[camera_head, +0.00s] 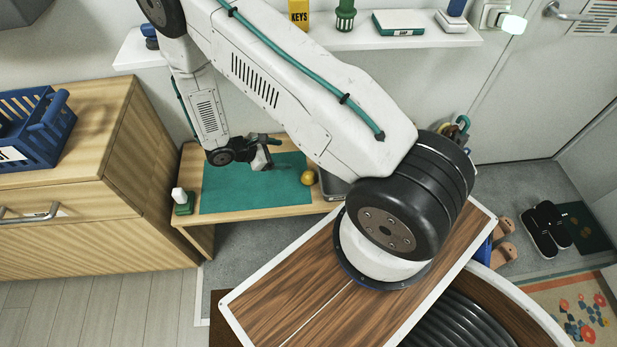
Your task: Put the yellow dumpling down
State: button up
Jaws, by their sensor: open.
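A small round yellow thing, which I take for the yellow dumpling (308,177), rests at the right edge of the teal mat (235,191) on the low wooden bench. My gripper (268,161) is over the mat, left of the yellow dumpling and a little farther back. A gap shows between the gripper and the dumpling. The gripper is open and nothing shows between its fingers, though they are small in this view. My arm crosses above from the right.
A green-and-white item (183,202) stands at the bench's left end. A grey tray (334,186) is right of the dumpling, partly hidden by my arm. A wooden cabinet (85,215) with a blue basket (40,140) stands left. A wall shelf (350,40) is behind. The mat's front part is clear.

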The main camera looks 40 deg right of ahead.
jog(key=n, duration=0.2)
send_near(306, 175)
jog(key=shift+d+f+h, duration=0.3)
jog(key=shift+d+f, duration=0.4)
jog(key=shift+f, duration=0.25)
jog(key=x, duration=0.7)
jog(key=shift+s+d+f, duration=0.2)
jog(key=shift+d, duration=0.05)
jog(key=c, duration=1.2)
jog(key=shift+o, duration=0.2)
jog(key=shift+r, duration=0.15)
